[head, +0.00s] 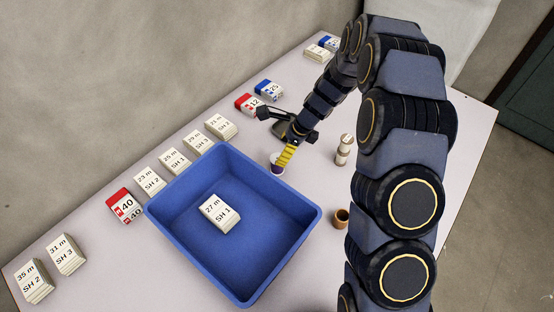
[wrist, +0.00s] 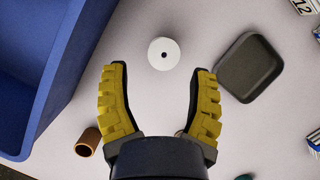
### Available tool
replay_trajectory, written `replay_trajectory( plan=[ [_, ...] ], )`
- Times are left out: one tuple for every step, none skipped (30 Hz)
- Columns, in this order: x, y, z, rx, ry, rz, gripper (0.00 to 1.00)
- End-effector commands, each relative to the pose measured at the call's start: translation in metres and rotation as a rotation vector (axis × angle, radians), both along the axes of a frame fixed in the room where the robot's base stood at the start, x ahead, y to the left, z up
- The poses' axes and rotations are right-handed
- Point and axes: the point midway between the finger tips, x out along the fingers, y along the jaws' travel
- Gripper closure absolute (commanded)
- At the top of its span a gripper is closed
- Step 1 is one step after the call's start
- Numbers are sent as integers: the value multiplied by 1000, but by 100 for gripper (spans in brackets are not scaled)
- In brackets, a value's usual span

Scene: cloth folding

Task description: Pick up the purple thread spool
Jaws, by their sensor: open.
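The purple thread spool (head: 277,172) stands on the table just outside the blue bin's right wall, with a pale top and a purple band showing below it. My gripper's yellow fingers partly cover it in the head view. In the wrist view, a round white top with a dark centre hole, likely the spool's end (wrist: 164,54), lies slightly beyond the fingertips and about midway between them. My gripper (wrist: 160,70) is open and empty, with its fingers spread on either side. In the head view the gripper (head: 284,158) points down at the spool.
The blue bin (head: 180,250) holds one white card stack (head: 220,213). A dark square tray (wrist: 250,68) lies right of the spool in the wrist view. A brown cup (head: 341,218) and a beige stacked piece (head: 344,150) stand nearby. Several labelled card blocks line the table's far edge.

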Motion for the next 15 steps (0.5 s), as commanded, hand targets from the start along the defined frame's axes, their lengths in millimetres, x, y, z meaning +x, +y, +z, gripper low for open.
replay_trajectory(
  plan=[
    [2, -2, -7, 0, 8, -27, 41],
    [4, -2, -9, 1, 9, -40, 41],
    [5, -2, -12, 1, 10, -50, 41],
    [6, -2, -14, 1, 10, -54, 41],
    [7, -1, -17, 1, 10, -57, 41],
    [7, 1, -21, 2, 10, -59, 41],
    [7, 2, -24, 3, 11, -58, 41],
    [8, 3, -27, 3, 12, -58, 41],
    [8, 5, -31, 3, 12, -56, 41],
    [8, 6, -34, 2, 12, -56, 41],
    [8, 7, -36, 2, 12, -55, 41],
    [9, 7, -38, 2, 12, -54, 41],
    [9, 8, -40, 3, 11, -54, 41],
    [9, 9, -43, 3, 11, -54, 41],
    [9, 11, -47, 2, 11, -53, 41]
  ],
)
